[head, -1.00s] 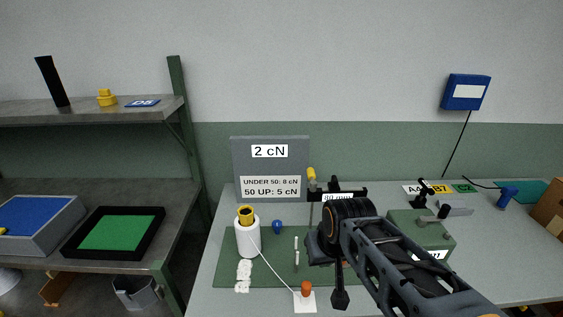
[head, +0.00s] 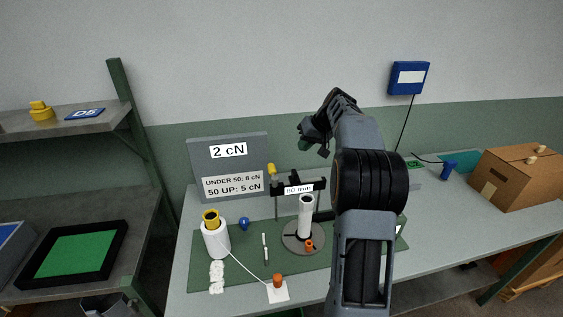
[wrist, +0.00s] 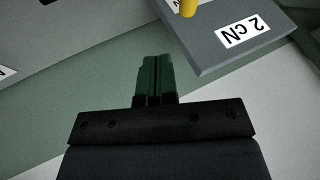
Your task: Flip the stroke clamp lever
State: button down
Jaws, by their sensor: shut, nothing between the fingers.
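The stand has a round grey base (head: 292,243), a white upright cylinder (head: 306,220) and a dark crossbar with a white length label (head: 299,189), which is too small to read surely. A yellow-tipped part (head: 271,170) stands at the crossbar's left end; I cannot tell if it is the stroke clamp lever. A yellow tip (wrist: 188,8) also shows at the top of the wrist view. An orange knob (head: 309,245) sits low by the cylinder. My gripper (head: 303,146) is raised above the crossbar, apart from it; its green fingers (wrist: 154,75) are together and empty.
A grey sign reading 2 cN (head: 229,151) stands behind the stand. A white spool with a yellow top (head: 215,240), a blue knob (head: 244,223) and an orange piece on a white card (head: 278,284) are left of it. A cardboard box (head: 520,180) is at right.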

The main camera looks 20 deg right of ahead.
jog(key=w+a+f+p, duration=0.2)
jog(key=w+a+f, duration=0.2)
jog(key=a+f, duration=0.2)
jog(key=shift+a+f+p, duration=0.25)
jog(key=shift+f+p, duration=0.05)
jog(key=shift+f, duration=0.75)
jog(key=shift+a, duration=0.15)
